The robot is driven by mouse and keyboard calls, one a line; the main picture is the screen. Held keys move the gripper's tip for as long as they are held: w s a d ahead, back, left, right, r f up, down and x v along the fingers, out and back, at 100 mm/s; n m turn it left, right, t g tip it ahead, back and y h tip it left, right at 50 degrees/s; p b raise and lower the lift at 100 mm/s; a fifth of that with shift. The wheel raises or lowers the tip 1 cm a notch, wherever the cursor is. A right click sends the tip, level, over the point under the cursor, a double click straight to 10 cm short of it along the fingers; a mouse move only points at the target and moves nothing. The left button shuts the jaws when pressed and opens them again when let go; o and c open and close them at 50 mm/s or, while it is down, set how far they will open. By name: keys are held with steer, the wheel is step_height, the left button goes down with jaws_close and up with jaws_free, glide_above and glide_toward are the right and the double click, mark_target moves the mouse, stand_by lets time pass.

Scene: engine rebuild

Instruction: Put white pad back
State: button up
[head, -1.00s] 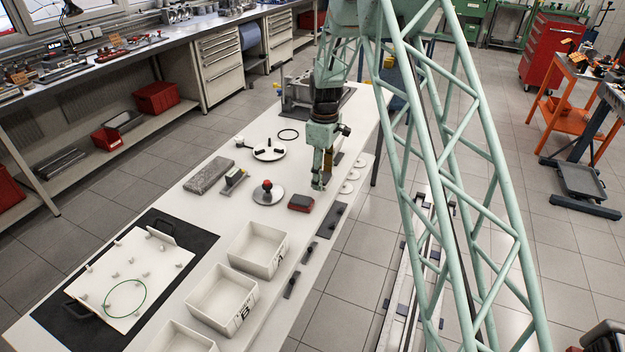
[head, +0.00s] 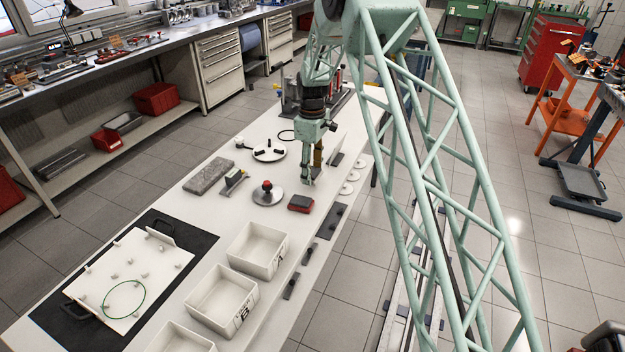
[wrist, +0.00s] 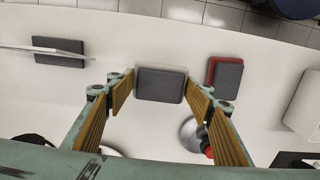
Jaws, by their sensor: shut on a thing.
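The white pad (wrist: 160,84), with a dark grey face and a pale edge, lies between my fingertips in the wrist view. My gripper (wrist: 158,92) is shut on it, one finger at each side. In the head view my gripper (head: 308,182) points down over the white table, just behind a red pad (head: 301,203) with a dark grey top. The red pad also shows in the wrist view (wrist: 226,76), to the right of my gripper. I cannot tell whether the held pad touches the table.
A round plate with a red knob (head: 267,193) stands left of my gripper. A thin upright panel (head: 337,149) stands behind it to the right. Dark slotted pieces (head: 337,216) line the right edge. White bins (head: 257,249) stand nearer the front.

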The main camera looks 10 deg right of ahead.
mark_target(313, 171)
steer(key=shift+f+b, duration=0.3)
steer(key=shift+f, duration=1.4)
steer(key=shift+s+f, duration=0.1)
steer(key=shift+f, duration=0.1)
steer(key=o, duration=0.8)
steer(key=shift+r, duration=0.15)
step_height(313, 171, up, 12)
steer(key=shift+f+p, duration=0.15)
steer(key=shift+p, duration=0.7)
steer(key=shift+r, duration=0.2)
steer(key=shift+r, duration=0.1)
